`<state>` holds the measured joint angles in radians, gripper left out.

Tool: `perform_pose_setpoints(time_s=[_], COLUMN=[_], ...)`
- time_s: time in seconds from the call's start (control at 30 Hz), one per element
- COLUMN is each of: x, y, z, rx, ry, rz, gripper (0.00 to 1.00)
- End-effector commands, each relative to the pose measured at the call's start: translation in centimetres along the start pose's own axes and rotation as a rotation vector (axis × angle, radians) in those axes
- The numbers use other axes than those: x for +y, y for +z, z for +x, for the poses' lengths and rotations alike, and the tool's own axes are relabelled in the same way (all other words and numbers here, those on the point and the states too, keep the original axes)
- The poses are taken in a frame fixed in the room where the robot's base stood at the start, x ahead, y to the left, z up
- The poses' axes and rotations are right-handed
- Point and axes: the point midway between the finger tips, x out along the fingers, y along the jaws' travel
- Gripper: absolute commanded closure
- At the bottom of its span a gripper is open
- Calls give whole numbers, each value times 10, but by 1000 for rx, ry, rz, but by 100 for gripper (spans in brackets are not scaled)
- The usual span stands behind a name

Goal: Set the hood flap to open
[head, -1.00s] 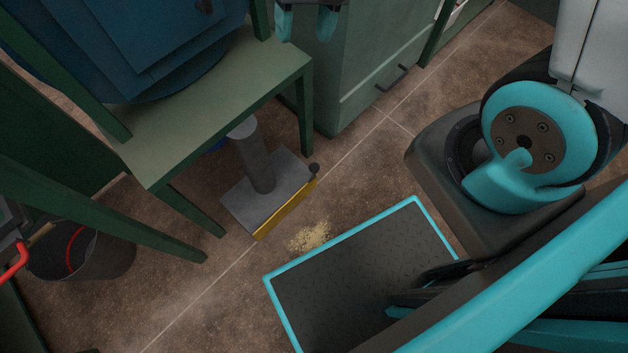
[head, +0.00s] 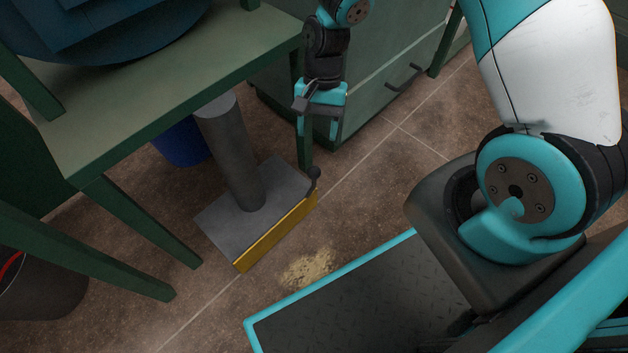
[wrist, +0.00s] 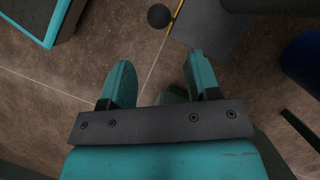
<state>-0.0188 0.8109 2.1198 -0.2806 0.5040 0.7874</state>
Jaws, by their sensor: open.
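A grey hood (head: 275,183) with a flat plate and an upright grey pipe (head: 232,150) is low beside the green table. A yellow strip (head: 272,236), apparently the flap, runs along its front edge. A dark round knob (head: 314,173) is at the strip's right end. My gripper (head: 319,130) is open and empty, above the knob in the head picture and apart from it. In the wrist view, the fingers (wrist: 160,72) are spread over floor, with the knob (wrist: 158,16) beyond them at the top edge. The hood plate (wrist: 207,24) is beside the knob.
A green table (head: 150,95) bears a blue bulk bag (head: 110,30). A green cabinet (head: 385,70) stands behind my gripper. A blue bin (head: 182,143) is behind the pipe. Pale spilled grains (head: 308,267) lie on the floor. A dark bucket (head: 45,290) is at left.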

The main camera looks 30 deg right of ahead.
Motion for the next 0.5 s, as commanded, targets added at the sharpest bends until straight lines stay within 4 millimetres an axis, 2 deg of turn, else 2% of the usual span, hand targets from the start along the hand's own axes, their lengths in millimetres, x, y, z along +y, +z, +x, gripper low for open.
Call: perform_pose_setpoints(time_s=[0.03, 0.2, 0.4, 0.5], x=[1, 1, 1, 1], y=[-2, -2, -2, -1], z=[20, 60, 100, 114], rx=[-3, -3, -2, -1], ry=[3, 3, 3, 1], rz=[0, -1, -2, -1], gripper=[44, 44, 44, 44])
